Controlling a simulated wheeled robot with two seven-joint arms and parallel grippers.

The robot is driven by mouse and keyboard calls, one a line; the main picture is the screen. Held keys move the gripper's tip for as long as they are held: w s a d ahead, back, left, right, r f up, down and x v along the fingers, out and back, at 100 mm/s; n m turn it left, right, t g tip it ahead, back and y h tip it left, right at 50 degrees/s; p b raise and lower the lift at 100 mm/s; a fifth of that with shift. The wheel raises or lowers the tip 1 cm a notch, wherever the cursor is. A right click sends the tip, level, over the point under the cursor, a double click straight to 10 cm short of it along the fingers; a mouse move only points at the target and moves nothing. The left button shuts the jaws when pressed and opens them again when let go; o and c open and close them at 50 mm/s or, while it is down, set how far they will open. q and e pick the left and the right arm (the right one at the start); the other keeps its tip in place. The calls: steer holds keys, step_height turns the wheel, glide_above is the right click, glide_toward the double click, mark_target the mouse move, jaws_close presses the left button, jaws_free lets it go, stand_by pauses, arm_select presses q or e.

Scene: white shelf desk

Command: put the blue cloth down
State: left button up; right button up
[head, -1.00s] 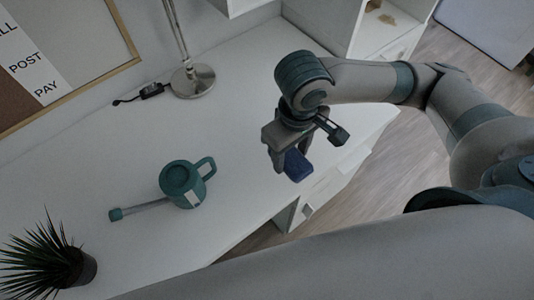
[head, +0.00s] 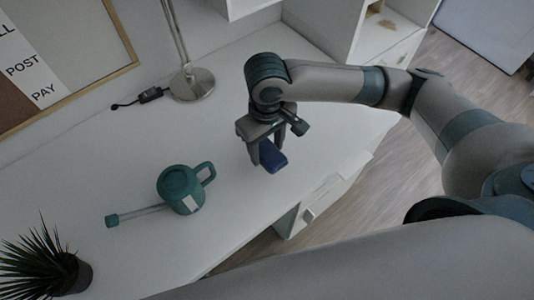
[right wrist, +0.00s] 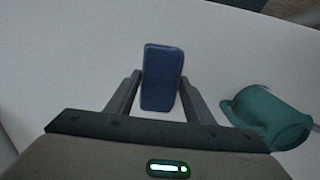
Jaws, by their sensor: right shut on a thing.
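The blue cloth (head: 272,156) looks like a small folded dark blue block. It sits between the fingers of my right gripper (head: 264,160), which is shut on it over the white desk, near the front edge. In the right wrist view the cloth (right wrist: 162,78) stands out between the two fingertips (right wrist: 160,95). I cannot tell whether the cloth touches the desk. My left gripper is not in view.
A potted plant (head: 75,275), a lamp base (head: 191,83) and a cable adapter (head: 150,95) are farther off. The white desk (head: 225,215) is clear between mug and gripper.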

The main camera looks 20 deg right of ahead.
mark_target(267, 156)
steer(key=shift+f, duration=1.8)
steer(key=o, duration=1)
steer(key=shift+f, duration=0.1)
steer(key=shift+c, duration=0.2)
step_height(267, 156, up, 12)
steer(key=shift+r, duration=0.15)
